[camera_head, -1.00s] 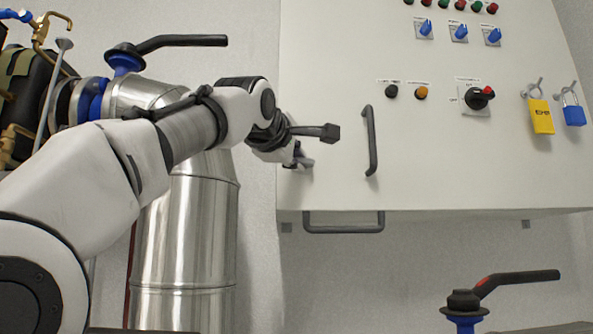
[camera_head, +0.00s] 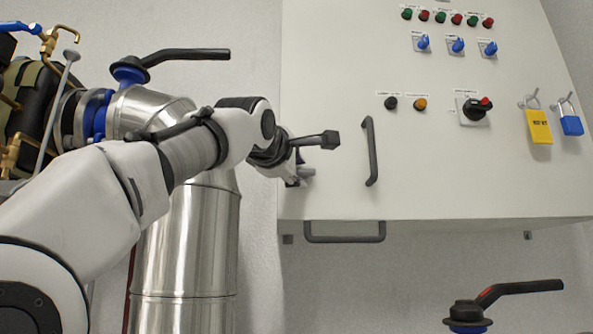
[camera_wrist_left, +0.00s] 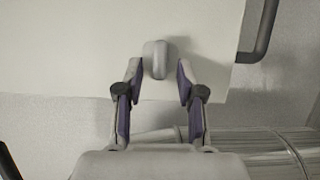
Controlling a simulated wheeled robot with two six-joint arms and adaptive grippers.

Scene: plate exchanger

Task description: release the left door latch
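The left door latch (camera_wrist_left: 158,60) is a small light-grey rounded piece on the pale cabinet door, upright near the door's edge in the left wrist view. My left gripper (camera_wrist_left: 158,72) is open, with one finger on each side of the latch; the left fingertip is close to it and a gap shows at the right one. My right gripper is in neither view.
The cabinet (camera_head: 430,180) has a dark vertical handle (camera_head: 371,152) just right of my gripper and another handle (camera_head: 345,238) below its bottom edge. A silver pipe (camera_head: 185,250) stands behind my left arm. A black-handled valve (camera_head: 500,295) is at lower right.

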